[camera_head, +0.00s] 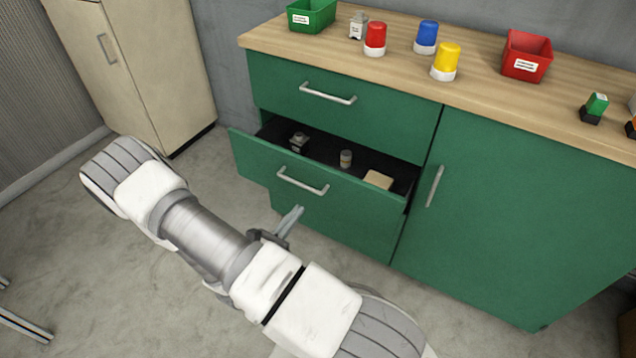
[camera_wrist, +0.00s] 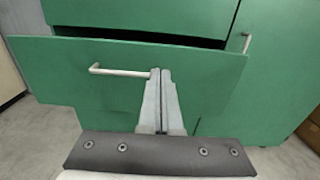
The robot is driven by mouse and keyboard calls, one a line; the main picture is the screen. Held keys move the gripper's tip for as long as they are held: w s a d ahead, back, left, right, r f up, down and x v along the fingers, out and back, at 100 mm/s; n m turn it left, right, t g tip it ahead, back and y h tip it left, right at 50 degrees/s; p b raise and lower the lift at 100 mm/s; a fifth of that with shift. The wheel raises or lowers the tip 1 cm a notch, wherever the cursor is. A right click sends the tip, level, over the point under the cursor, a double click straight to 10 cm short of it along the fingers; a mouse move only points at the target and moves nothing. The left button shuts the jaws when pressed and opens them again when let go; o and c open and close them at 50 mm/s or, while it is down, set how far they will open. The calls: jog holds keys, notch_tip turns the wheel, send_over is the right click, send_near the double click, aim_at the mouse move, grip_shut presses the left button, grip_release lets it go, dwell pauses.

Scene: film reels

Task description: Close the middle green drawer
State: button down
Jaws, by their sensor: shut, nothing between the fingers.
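The middle green drawer (camera_head: 258,169) is pulled partly out of the green cabinet in the head view. A small grey item, a small jar and a beige block lie inside it. Its silver bar handle (camera_head: 303,181) is on its front, and shows in the wrist view (camera_wrist: 118,72). My gripper (camera_head: 298,211) is low in front of the drawer. In the wrist view its fingertips (camera_wrist: 160,72) are together and appear at the right end of the handle, with nothing between them. I cannot tell whether they touch the drawer front.
The upper drawer (camera_head: 345,115) is shut, and a cupboard door (camera_head: 510,210) is shut at right. The wooden worktop (camera_head: 400,88) holds a green bin (camera_head: 311,14), a red bin (camera_head: 526,56) and several coloured lamps. A beige cabinet (camera_head: 145,70) stands at left. The floor in front is clear.

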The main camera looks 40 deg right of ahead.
aim_at(329, 172)
jog(key=b+x, duration=0.3)
jog(key=x, duration=1)
jog(key=shift+d, duration=0.35)
jog(key=shift+w, duration=0.1)
jog(key=shift+d, duration=0.15)
